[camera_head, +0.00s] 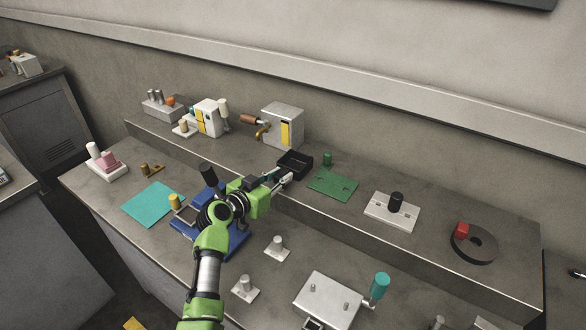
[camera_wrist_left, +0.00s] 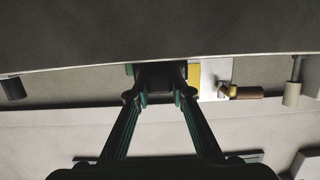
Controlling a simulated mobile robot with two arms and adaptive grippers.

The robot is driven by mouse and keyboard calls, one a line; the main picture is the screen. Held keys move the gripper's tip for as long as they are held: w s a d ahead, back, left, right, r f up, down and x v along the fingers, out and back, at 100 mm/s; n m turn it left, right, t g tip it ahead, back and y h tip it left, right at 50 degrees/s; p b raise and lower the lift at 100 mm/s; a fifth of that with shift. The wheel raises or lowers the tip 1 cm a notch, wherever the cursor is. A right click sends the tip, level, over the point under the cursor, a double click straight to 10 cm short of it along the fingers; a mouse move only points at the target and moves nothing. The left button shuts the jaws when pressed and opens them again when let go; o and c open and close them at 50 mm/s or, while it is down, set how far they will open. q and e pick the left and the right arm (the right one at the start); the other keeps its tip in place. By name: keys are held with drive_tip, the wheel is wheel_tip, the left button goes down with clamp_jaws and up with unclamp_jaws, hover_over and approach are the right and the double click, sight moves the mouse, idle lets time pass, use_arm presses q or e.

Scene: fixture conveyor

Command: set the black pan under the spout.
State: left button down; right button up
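The black pan (camera_head: 294,163) is a small square open tray at the front edge of the raised shelf. The spout (camera_head: 262,132) juts from the left side of a grey-white box (camera_head: 283,125) with a yellow panel, behind and left of the pan. My left gripper (camera_head: 284,176) is just in front of the pan, fingers pointing at it. In the left wrist view the fingertips (camera_wrist_left: 161,97) are apart, with the dark pan (camera_wrist_left: 162,74) between and beyond them; contact cannot be made out. The spout also shows there (camera_wrist_left: 228,90). My right gripper is not in view.
A white machine (camera_head: 209,117) stands left of the spout. A blue fixture (camera_head: 228,240) lies below my left arm. The shelf between pan and spout looks clear.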

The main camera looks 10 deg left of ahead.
use_arm(q)
drive_tip(key=shift+r, duration=0.1)
drive_tip(key=shift+r+p, duration=1.5)
drive_tip(key=shift+r, duration=0.45)
drive_tip(key=shift+f, duration=0.1)
